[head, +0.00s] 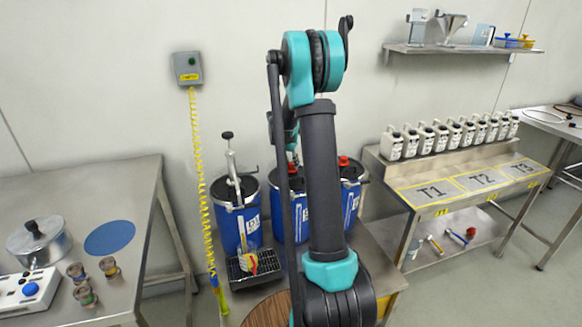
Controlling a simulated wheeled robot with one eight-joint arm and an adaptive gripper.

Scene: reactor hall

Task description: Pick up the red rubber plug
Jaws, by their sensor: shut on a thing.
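A red rubber plug (291,169) shows on the top of the middle blue drum (299,215), partly covered by my arm. My gripper (294,159) is small and mostly hidden behind my arm; it reaches down from above to this plug and is shut on it. I cannot tell whether the plug is clear of the drum. A second red plug (343,161) sits on the right blue drum (350,198), apart from my gripper.
The left blue drum (228,222) carries a hand pump (233,165). A black tray (249,280) stands in front. A steel table (130,200) is at left; a bench (430,203) with several white bottles (391,146) is at right.

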